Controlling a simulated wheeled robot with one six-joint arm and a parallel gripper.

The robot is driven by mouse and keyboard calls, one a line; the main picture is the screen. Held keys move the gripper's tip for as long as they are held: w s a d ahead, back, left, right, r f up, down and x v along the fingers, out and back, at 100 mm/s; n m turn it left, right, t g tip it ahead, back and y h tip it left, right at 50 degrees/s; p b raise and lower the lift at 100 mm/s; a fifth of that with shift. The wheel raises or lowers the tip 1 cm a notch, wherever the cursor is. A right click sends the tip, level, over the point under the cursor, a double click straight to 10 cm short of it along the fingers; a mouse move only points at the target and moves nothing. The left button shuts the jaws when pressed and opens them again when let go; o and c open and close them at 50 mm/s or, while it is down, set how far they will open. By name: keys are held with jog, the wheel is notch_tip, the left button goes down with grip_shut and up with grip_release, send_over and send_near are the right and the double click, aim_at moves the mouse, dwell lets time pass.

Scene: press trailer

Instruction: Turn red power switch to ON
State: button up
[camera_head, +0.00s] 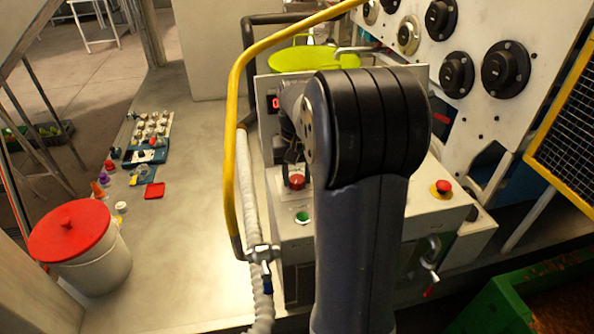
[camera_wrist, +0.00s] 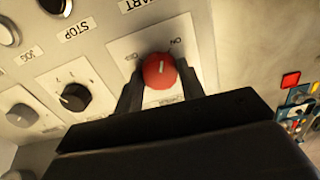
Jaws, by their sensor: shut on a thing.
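The red power switch (camera_wrist: 159,71) is a round knob with a white line on a light plate, with ON and OFF labels above it in the wrist view. Its white line stands nearly upright in the picture, between the two labels; its exact setting is hard to read. My gripper (camera_wrist: 161,86) has one dark finger on each side of the knob and is shut on it. In the head view the red knob (camera_head: 297,181) shows at the left of the control panel (camera_head: 318,240), just below my gripper (camera_head: 293,165).
A black selector knob (camera_wrist: 75,97) and START, STOP and JOG labels are beside the switch. A green button (camera_head: 302,217) and a red button on yellow (camera_head: 441,188) are on the panel. A yellow rail (camera_head: 231,130) rises at the panel's left. My arm hides the panel's middle.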

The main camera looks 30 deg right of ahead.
aim_at(297, 179)
jog(key=shift+m+p, duration=0.4)
jog(key=shift+m, duration=1.5)
jog(key=o, duration=1)
notch_tip(297, 179, up, 11)
jog(key=shift+f+b, duration=0.1)
jog(key=shift+b, duration=0.2)
notch_tip(297, 179, down, 11)
jog(key=shift+r+p, duration=0.1)
jog(key=shift+p, duration=0.2)
jog(key=shift+r, duration=0.15)
